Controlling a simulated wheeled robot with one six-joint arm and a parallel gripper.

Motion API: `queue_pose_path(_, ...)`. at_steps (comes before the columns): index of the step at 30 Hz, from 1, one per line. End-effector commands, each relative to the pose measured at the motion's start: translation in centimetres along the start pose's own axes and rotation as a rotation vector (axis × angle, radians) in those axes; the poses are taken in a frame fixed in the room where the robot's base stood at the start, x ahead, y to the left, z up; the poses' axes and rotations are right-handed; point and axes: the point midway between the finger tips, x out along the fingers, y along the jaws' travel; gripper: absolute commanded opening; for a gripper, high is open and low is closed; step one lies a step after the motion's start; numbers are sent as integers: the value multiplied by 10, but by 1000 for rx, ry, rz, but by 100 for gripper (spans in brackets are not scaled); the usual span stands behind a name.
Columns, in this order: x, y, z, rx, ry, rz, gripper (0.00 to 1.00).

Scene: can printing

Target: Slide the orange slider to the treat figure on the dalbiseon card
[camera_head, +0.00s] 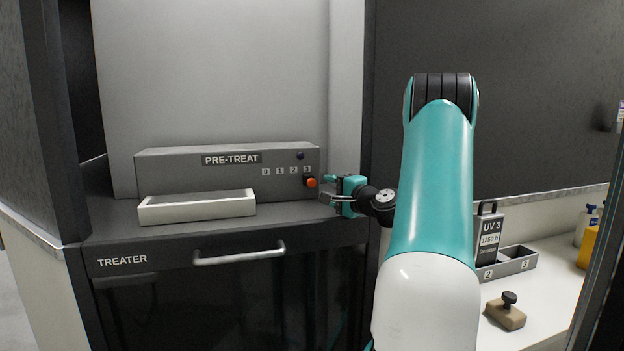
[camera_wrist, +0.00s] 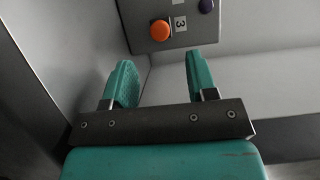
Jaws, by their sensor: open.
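The orange slider (camera_head: 311,182) is a small knob on the front of the grey PRE-TREAT box (camera_head: 170,165), at the right end of a row of figures 0 to 3, just below the 3. In the wrist view the orange slider (camera_wrist: 159,30) shows beside the 3 label (camera_wrist: 180,24), ahead of the jaws. My gripper (camera_head: 326,188) is open and empty, close to the right of the slider. Its teal fingers (camera_wrist: 158,62) are spread, with the slider beyond their tips and between their lines. No card named dalbiseon is readable in either view.
A pale open tray (camera_head: 197,208) sits in front of the box on the TREATER cabinet, which has a handle (camera_head: 240,254). A wall stands right of my gripper. At right are a UV 3 block (camera_head: 491,230), a numbered holder (camera_head: 515,262) and a stamp-like block (camera_head: 507,315).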

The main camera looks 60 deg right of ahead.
Motion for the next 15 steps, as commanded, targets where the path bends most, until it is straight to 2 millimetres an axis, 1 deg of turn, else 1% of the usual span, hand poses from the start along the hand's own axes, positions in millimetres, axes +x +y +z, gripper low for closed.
queue_pose_path(1,13,-3,1,-2,-6,1,52)
queue_pose_path(6,49,-3,1,-1,-5,1,52)
queue_pose_path(10,68,-2,1,-2,-3,1,52)
queue_pose_path(15,82,-1,0,-2,-1,1,52)
